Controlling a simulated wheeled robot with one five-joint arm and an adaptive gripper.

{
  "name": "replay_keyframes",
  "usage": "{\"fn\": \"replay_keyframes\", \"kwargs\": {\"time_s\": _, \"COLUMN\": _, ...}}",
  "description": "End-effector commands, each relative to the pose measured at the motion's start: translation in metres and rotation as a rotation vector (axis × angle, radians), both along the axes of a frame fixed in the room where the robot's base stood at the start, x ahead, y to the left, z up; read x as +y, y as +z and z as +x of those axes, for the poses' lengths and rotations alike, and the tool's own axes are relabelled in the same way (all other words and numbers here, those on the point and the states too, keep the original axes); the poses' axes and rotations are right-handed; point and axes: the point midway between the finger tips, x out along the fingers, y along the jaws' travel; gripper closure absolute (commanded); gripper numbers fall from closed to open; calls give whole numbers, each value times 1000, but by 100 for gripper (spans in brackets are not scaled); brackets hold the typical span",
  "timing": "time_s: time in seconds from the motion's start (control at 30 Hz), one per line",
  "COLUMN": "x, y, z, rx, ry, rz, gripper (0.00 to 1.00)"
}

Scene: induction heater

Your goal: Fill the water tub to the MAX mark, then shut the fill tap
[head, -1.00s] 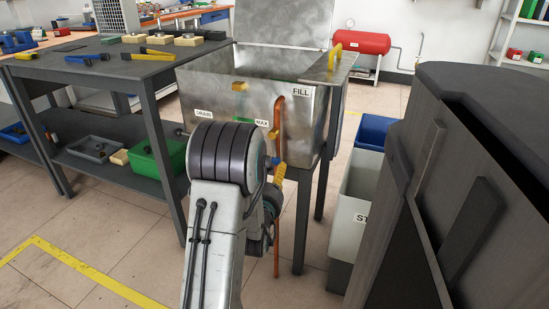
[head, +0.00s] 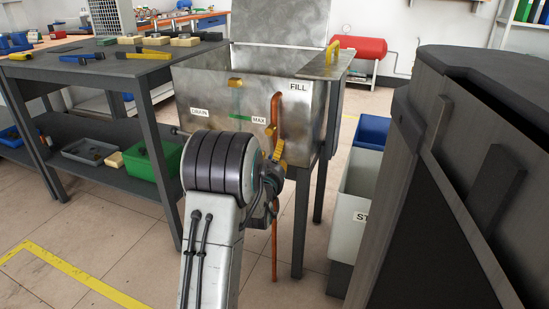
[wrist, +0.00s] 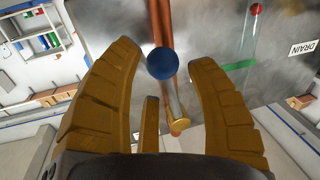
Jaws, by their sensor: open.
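The metal water tub (head: 205,90) stands in the middle of the head view, with FILL, DRAIN and MAX labels. A copper pipe (head: 276,112) runs down its front and also shows in the wrist view (wrist: 163,20). A blue ball knob (wrist: 162,63) sits on a short lever from a brass hub (wrist: 180,125) on the pipe. My gripper (head: 280,150) is open, its fingers on both sides of the knob, with gaps visible. In the wrist view, which is turned over, a red float (wrist: 256,9) in a clear tube lies below the green mark (wrist: 238,65).
A dark workbench (head: 100,62) with tools and a green bin (head: 152,160) below stands left of the tub. A grey bin (head: 352,208) and a blue bin (head: 371,131) stand to its right. A large dark cabinet-like body (head: 440,150) fills the right side.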

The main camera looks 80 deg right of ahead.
Motion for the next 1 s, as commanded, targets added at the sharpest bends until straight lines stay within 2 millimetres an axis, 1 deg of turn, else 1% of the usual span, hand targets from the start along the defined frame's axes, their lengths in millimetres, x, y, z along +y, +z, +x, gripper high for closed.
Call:
{"fn": "replay_keyframes", "kwargs": {"time_s": 0.2, "x": -8, "y": 0, "z": 0, "rx": 0, "ry": 0, "rz": 0, "gripper": 49}}
{"fn": "replay_keyframes", "kwargs": {"time_s": 0.47, "x": -8, "y": 0, "z": 0, "rx": 0, "ry": 0, "rz": 1, "gripper": 49}}
{"fn": "replay_keyframes", "kwargs": {"time_s": 0.5, "x": -8, "y": 0, "z": 0, "rx": 0, "ry": 0, "rz": 1, "gripper": 46}}
{"fn": "replay_keyframes", "kwargs": {"time_s": 1.0, "x": -8, "y": 1, "z": 0, "rx": 0, "ry": 0, "rz": 0, "gripper": 91}}
